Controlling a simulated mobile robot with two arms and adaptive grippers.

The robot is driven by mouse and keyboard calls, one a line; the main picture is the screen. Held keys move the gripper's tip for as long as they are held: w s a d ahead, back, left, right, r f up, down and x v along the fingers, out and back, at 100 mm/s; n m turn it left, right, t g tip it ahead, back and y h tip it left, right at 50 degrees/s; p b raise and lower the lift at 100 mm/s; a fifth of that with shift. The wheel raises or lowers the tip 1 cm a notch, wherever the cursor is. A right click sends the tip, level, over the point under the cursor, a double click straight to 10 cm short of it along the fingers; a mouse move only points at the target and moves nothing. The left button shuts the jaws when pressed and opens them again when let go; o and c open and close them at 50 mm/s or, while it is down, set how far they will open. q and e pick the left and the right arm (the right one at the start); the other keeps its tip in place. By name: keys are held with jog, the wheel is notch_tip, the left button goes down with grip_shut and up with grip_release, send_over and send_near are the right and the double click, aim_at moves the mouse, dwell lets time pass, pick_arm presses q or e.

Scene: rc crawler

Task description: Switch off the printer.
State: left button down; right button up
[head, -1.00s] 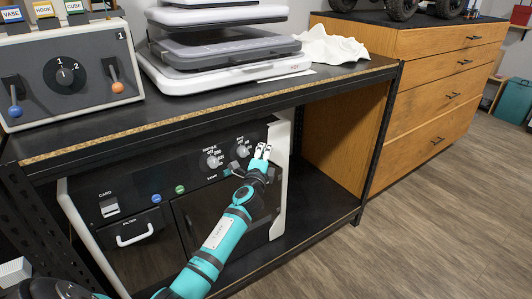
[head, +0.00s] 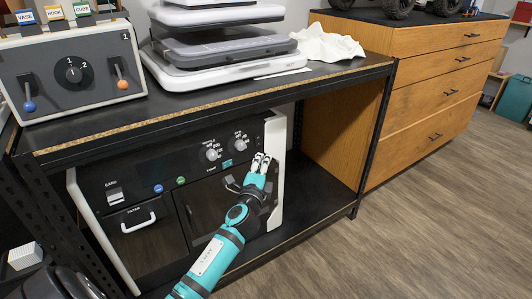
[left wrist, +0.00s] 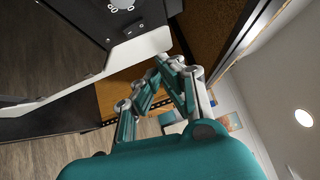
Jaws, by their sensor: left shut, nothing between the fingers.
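The printer (head: 205,212) stands on the lower shelf, with a black front panel, a pale frame and two grey knobs (head: 211,155) at its upper right. A blue button (head: 158,188) and a green button (head: 181,181) sit lower on the panel. My left gripper (head: 261,160) is shut and empty, in front of the panel's right end, below and right of the right knob. Whether it touches is unclear. In the left wrist view, the fingers (left wrist: 167,66) are beside the printer's white edge (left wrist: 135,52).
The bench top (head: 180,107) overhangs the printer. A grey control box (head: 70,75) and stacked trays (head: 220,55) stand on it. A black post (head: 376,140) and a wooden drawer cabinet (head: 425,95) are at right. The lower shelf is clear right of the printer.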

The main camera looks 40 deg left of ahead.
pick_arm(q)
jog(key=shift+v, duration=1)
pick_arm(e)
jog(key=shift+f, duration=0.6)
pick_arm(q)
jog(key=shift+a+r, duration=0.1)
jog(key=shift+r, duration=0.05)
